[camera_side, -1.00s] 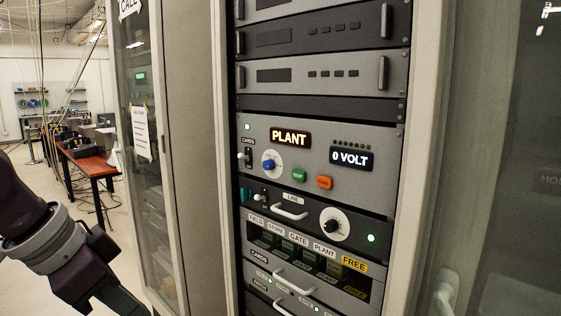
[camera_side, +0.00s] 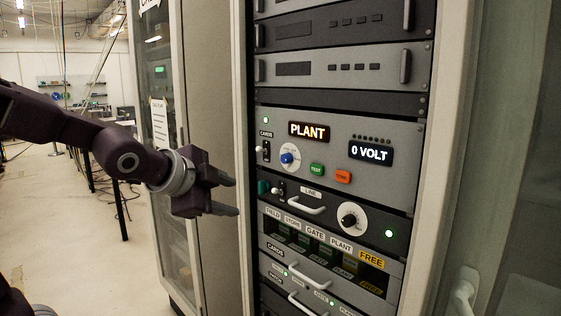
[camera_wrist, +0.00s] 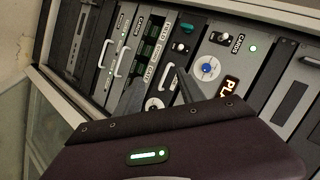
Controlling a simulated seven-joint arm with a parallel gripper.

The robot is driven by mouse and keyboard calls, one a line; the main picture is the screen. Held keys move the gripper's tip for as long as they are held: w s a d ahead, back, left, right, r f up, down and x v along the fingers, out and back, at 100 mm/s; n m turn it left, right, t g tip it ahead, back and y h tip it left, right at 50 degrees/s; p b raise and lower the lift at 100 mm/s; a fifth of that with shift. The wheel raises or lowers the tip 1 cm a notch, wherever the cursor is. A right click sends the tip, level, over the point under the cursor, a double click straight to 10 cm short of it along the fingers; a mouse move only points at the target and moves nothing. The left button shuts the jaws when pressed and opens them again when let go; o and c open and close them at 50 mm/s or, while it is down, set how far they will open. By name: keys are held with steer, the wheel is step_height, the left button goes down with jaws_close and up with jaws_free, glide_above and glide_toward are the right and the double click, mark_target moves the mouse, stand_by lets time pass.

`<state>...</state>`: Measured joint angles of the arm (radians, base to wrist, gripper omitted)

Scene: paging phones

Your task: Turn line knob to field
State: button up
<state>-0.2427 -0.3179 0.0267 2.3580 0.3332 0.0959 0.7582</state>
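The line panel (camera_side: 265,205) is a dark drawer with a white handle (camera_side: 304,206) under a LINE label. At its right is a black knob on a white dial (camera_side: 350,217); its pointer setting is too small to read. In the wrist view the white dial (camera_wrist: 153,103) shows partly, between my fingers. My gripper (camera_side: 230,195) is open and empty, left of the rack and apart from the knob. Its two fingers also show in the wrist view (camera_wrist: 157,82). The display above reads PLANT (camera_side: 309,130).
A blue knob (camera_side: 288,156), green and orange buttons (camera_side: 343,176) and a 0 VOLT display (camera_side: 371,153) sit above the line panel. Cabinet doors flank the rack.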

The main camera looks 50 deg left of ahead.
steer(key=w+a+r+m+t, duration=0.1)
steer(key=w+a+m+t, duration=0.25)
steer(key=w+m, duration=0.3)
steer(key=m+t+h, duration=0.3)
steer(key=m+h, duration=0.1)
steer(key=m, duration=0.8)
glide_toward(284, 159)
steer(key=w, duration=0.2)
steer(key=shift+t, duration=0.25)
steer(key=w, duration=0.6)
steer(key=shift+w+f, duration=0.25)
steer(key=shift+w, duration=0.05)
jaws_close()
